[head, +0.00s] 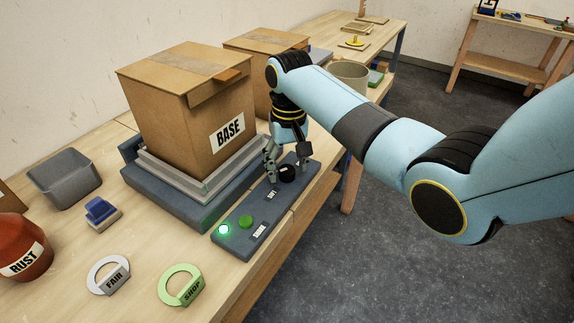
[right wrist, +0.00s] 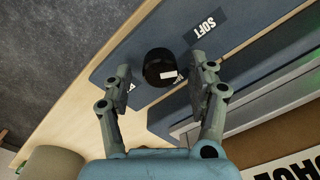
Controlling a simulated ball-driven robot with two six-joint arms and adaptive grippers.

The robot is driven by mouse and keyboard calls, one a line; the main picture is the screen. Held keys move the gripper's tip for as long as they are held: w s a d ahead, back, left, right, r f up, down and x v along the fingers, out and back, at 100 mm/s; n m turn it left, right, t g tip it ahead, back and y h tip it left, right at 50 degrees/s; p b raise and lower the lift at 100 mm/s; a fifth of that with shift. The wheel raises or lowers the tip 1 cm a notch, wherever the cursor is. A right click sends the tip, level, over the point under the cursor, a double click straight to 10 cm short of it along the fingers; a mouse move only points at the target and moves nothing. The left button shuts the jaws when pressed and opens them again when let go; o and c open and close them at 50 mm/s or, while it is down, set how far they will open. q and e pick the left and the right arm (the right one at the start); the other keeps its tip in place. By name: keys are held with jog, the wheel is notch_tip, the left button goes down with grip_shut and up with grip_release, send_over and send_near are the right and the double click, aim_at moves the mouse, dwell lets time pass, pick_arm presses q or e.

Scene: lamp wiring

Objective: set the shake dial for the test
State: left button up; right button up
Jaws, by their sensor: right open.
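The shake dial is a black round knob (head: 287,174) at the far end of a blue-grey control panel (head: 258,212). In the right wrist view the dial (right wrist: 158,64) shows a white mark on its side facing my gripper. A SOFT label (right wrist: 205,27) lies beside it; another label is mostly hidden behind a finger. My right gripper (head: 287,161) is open, with its fingers on either side of the dial. In the right wrist view the gripper (right wrist: 162,76) shows gaps between the fingers and knob; contact cannot be told. My left gripper is out of view.
A BASE carton (head: 190,125) sits on the grey platform (head: 165,196) behind the panel. A green button (head: 245,221) and a lit green lamp (head: 223,230) are at the panel's near end. FAIR (head: 96,286) and SHOP (head: 167,288) rings lie in front.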

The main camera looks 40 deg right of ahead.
jog(key=shift+f, duration=0.2)
jog(key=shift+c, duration=0.3)
jog(key=c, duration=1.1)
jog(key=shift+r+m+p, duration=0.2)
jog(key=shift+m+p, duration=0.4)
jog(key=shift+p, duration=0.2)
jog(key=m+p, duration=0.4)
jog(key=shift+r, duration=0.1)
jog(key=m+p, duration=0.2)
jog(key=m, duration=0.1)
jog(key=shift+p, duration=0.35)
jog(key=shift+m+p, duration=0.7)
jog(key=shift+m, duration=1.1)
jog(key=shift+f, duration=0.2)
